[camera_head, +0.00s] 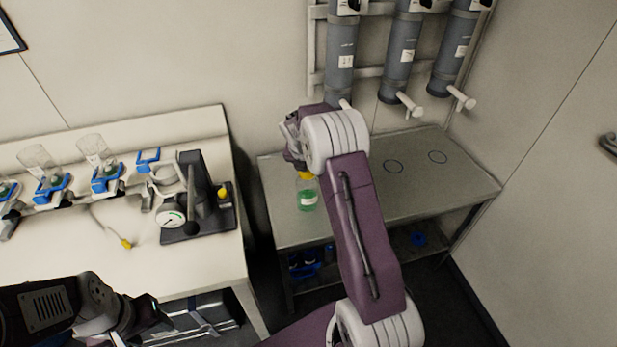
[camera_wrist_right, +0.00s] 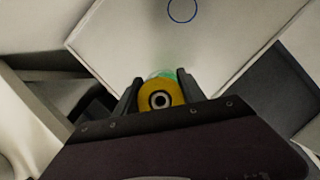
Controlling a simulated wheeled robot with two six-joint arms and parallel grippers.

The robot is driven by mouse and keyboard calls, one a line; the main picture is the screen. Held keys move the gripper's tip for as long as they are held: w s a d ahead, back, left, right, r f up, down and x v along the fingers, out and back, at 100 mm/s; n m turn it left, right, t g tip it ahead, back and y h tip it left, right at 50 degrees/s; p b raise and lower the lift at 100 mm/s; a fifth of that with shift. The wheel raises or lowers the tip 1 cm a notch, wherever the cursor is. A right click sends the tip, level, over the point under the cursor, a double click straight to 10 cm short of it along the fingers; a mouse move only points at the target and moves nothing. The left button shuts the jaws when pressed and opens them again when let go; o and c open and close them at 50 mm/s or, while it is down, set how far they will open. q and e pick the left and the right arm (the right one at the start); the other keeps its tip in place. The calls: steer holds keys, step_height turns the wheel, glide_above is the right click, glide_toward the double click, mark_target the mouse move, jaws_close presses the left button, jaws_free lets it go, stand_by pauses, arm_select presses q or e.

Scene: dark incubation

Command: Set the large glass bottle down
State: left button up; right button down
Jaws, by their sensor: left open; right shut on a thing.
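The large glass bottle (camera_head: 307,198) has a yellow cap and holds green liquid, with a pale label. In the head view it appears upright over the left part of the metal side table (camera_head: 350,222); whether its base touches the top I cannot tell. In the right wrist view the yellow cap (camera_wrist_right: 160,96) sits between the two fingers of my right gripper (camera_wrist_right: 157,88), which is shut on the bottle. In the head view my right arm hides most of that gripper. My left gripper (camera_head: 150,318) is open and empty at the lower left, in front of the white bench.
The white bench (camera_head: 110,262) at the left carries a press-like device (camera_head: 195,205) and several glass vessels in blue holders.

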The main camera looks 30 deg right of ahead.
steer(key=shift+f, duration=1.75)
steer(key=c, duration=0.7)
jaws_free()
steer(key=shift+f, duration=0.1)
steer(key=v, duration=1.2)
steer(key=s+a+f+m+y, duration=0.1)
steer(key=s+a+m, duration=0.3)
steer(key=s+m, duration=0.4)
steer(key=s+a+f+m+g+y, duration=0.1)
steer(key=s+a+f+m, duration=0.1)
steer(key=s+a+m, duration=0.2)
steer(key=s+a+f+m+y, duration=0.1)
steer(key=s+a+m, duration=0.4)
steer(key=s+m, duration=0.6)
steer(key=shift+s+a+f+m+g, duration=0.1)
steer(key=shift+f+m+g, duration=0.1)
steer(key=shift+m, duration=0.45)
steer(key=shift+s+f+m+g, duration=0.1)
steer(key=shift+f+m, duration=0.15)
steer(key=shift+m, duration=0.45)
steer(key=shift+s+f+m+g, duration=0.1)
steer(key=shift+f+m, duration=0.1)
steer(key=shift+m, duration=0.45)
